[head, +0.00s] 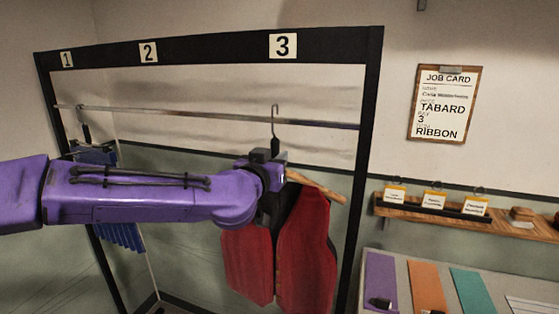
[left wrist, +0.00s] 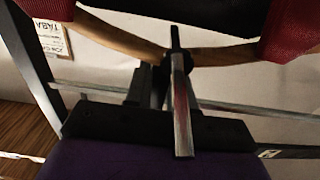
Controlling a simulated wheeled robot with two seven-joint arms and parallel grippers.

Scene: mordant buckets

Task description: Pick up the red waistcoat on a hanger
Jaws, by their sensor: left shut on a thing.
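The red waistcoat (head: 305,250) hangs from a wooden hanger (head: 322,188) under bay label 3. The hanger's metal hook (head: 275,120) is at the rail, its top slightly above it; I cannot tell whether it bears on the rail. My left gripper (head: 270,172) is at the middle of the hanger, just below the hook, and is shut on it. In the left wrist view the gripper (left wrist: 165,75) meets the curved wooden hanger (left wrist: 125,38), with red cloth (left wrist: 290,28) on both sides. My forearm hides the waistcoat's upper left part. My right gripper is not in view.
A dark frame (head: 372,90) with labels 1, 2 and 3 holds the metal rail (head: 200,112). A blue garment (head: 122,236) hangs at left, partly behind my arm. A job card (head: 443,103), a shelf with tags (head: 460,215) and a table with coloured strips (head: 425,285) are at right.

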